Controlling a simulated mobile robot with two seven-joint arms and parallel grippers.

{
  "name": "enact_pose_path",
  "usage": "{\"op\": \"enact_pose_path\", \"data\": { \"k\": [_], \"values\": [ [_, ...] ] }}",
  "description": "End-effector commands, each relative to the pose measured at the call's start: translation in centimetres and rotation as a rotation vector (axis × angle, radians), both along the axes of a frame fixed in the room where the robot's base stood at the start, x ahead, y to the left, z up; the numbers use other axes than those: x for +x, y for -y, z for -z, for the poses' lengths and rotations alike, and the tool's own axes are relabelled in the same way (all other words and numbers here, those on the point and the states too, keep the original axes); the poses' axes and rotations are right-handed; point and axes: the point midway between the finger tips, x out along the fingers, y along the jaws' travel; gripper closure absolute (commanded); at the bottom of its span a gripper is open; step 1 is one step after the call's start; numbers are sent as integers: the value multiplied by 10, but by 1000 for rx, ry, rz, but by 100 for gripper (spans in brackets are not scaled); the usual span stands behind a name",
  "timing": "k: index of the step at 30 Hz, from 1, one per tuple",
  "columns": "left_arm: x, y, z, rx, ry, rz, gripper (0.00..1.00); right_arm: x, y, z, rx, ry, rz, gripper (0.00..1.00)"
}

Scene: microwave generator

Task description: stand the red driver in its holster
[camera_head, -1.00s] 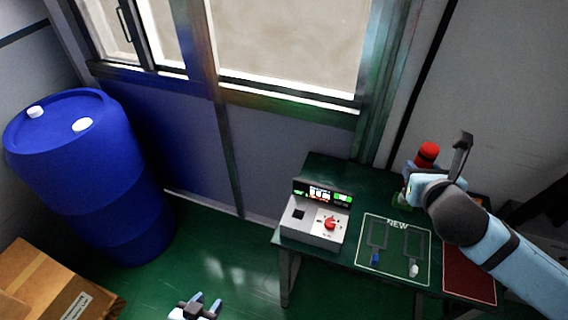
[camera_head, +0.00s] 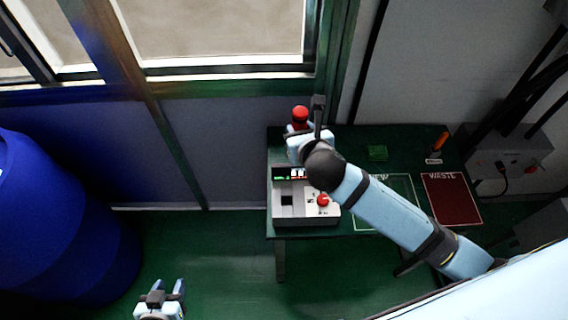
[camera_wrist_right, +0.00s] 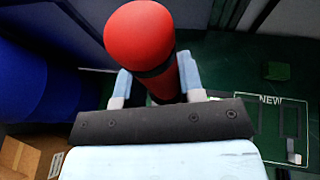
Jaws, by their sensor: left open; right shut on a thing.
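The red driver (camera_head: 300,114) shows as a rounded red handle with a dark band; it also shows large in the right wrist view (camera_wrist_right: 140,38). My right gripper (camera_head: 298,140) is shut on it and holds it near the back left of the green table (camera_head: 345,140), behind the grey meter box. Its lower end is hidden by the gripper. My left gripper (camera_head: 172,292) is open and empty, low over the floor at left. An orange-handled tool (camera_head: 440,141) stands in a small labelled holder (camera_head: 433,160) at the table's back right. I cannot tell which item is the red driver's holster.
The grey meter box (camera_head: 305,212) with a red knob sits at the table's left. A green block (camera_head: 377,153) lies at the back. The NEW outline (camera_head: 400,185) is partly behind my arm; the red WASTE mat (camera_head: 452,200) is right. A blue barrel (camera_head: 60,230) stands left.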

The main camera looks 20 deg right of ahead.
Motion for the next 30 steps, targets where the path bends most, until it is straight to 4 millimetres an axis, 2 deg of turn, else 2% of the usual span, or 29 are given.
{"op": "enact_pose_path", "data": {
  "k": [1, 3, 9, 28, 30],
  "values": [
    [0, 0, 0, 0, 0, 0, 57, -5, -9, 18, 10, -10, 14, 93],
    [0, 0, 0, -1, 0, -1, 57, -11, -18, 37, 8, -10, 27, 93],
    [-3, 2, 1, -3, -5, 1, 57, -26, -35, 74, 3, -4, 50, 93],
    [-1, 2, 0, -2, 0, 2, 57, -31, -39, 107, 1, 0, 52, 93],
    [0, 2, 11, 0, 6, 5, 57, -30, -39, 118, 2, 2, 53, 93]
  ]
}}
